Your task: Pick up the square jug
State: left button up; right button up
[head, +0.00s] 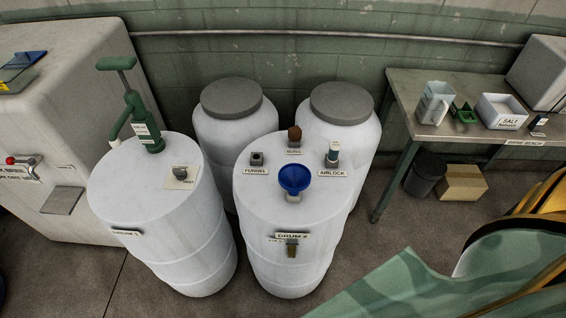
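The square jug (434,103) is a pale grey-white, boxy vessel with a handle and a light label on its side. It stands upright near the left end of the bench (420,84) at the right of the head view. A small green object (463,113) sits just right of it. Neither of my grippers can be made out in this view, and nothing is seen holding the jug.
A white box labelled SALT (502,111) stands farther right on the bench. A dark bin (425,177) and a cardboard box (462,183) are below. Several white drums, one with a blue funnel (295,178), fill the middle. An unclear green-and-gold shape covers the lower right.

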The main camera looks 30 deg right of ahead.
aim_at(437, 97)
jog(key=z, duration=2.05)
